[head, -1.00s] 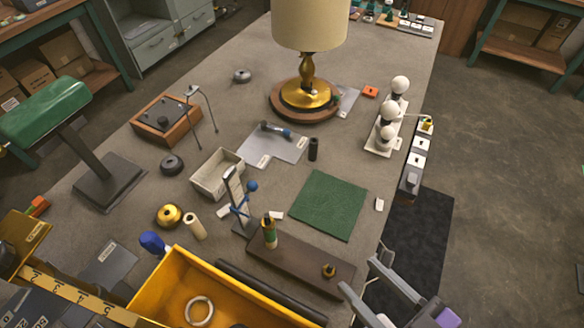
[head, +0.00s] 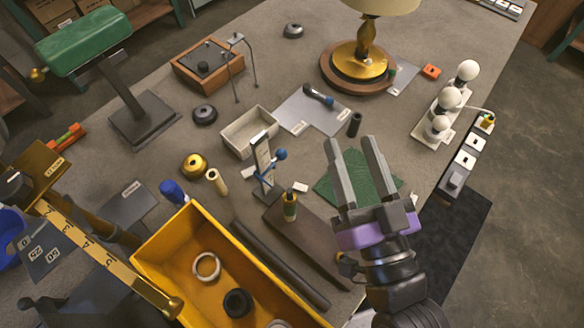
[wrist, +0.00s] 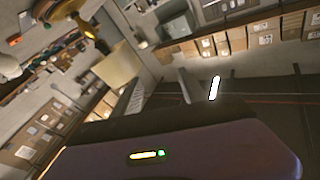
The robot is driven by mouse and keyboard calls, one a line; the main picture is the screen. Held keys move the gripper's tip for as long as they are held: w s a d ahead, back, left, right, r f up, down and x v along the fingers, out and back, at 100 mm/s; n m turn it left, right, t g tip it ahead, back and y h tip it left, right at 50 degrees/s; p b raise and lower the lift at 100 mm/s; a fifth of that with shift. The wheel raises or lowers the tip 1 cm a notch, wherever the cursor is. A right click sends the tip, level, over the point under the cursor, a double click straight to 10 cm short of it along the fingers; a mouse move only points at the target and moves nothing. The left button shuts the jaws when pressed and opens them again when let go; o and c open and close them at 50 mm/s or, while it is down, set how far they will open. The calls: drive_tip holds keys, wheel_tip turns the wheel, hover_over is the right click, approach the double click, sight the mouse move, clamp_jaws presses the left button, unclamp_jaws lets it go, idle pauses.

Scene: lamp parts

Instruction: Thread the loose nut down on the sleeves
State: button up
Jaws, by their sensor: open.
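The sleeves (head: 290,207) stand upright as a short green and brass stack on the brown board (head: 312,238). A small brass piece, likely the loose nut (head: 346,261), shows at the board's right end, partly hidden by my wrist. My gripper (head: 354,147) is open and empty, with its two grey fingers pointing up the picture over the green mat (head: 325,192). It is to the right of the sleeves and apart from them. The wrist view shows neither the sleeves nor the nut.
A yellow bin (head: 160,243) with rings in it stands left of the board, and a dark rod (head: 275,260) lies between them. A stand with a blue knob (head: 264,165) rises just behind the sleeves. The lamp (head: 365,55) and a white bulb holder (head: 437,110) stand farther back.

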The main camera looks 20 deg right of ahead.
drive_tip(key=w+a+r+n+t+y+b, duration=0.1)
drive_tip(key=w+a+r+n+y, duration=0.2)
drive_tip(key=w+a+r+y, duration=0.4)
drive_tip(key=w+a+r+n+t+y, duration=0.15)
drive_tip(key=w+a+r, duration=0.3)
drive_tip(key=r, duration=0.55)
drive_tip(key=s+a+r+n+g+y+b, duration=0.1)
drive_tip(key=a+r+n+g+y, duration=0.3)
drive_tip(key=a+n+g+y, duration=0.7)
drive_tip(key=n+g+h+b, duration=0.2)
drive_tip(key=n+g+h, duration=1.05)
drive_tip(key=h, duration=0.65)
hover_over(288, 193)
drive_tip(key=shift+n+t, duration=0.4)
drive_tip(key=shift+t, duration=0.1)
wheel_tip(288, 193, down, 24)
drive_tip(key=shift+a+f, duration=0.1)
drive_tip(key=shift+f, duration=0.35)
drive_tip(key=shift+d+f, duration=0.2)
drive_tip(key=shift+f, duration=0.15)
drive_tip(key=shift+a+f, duration=0.1)
drive_tip(key=shift+f, duration=3.25)
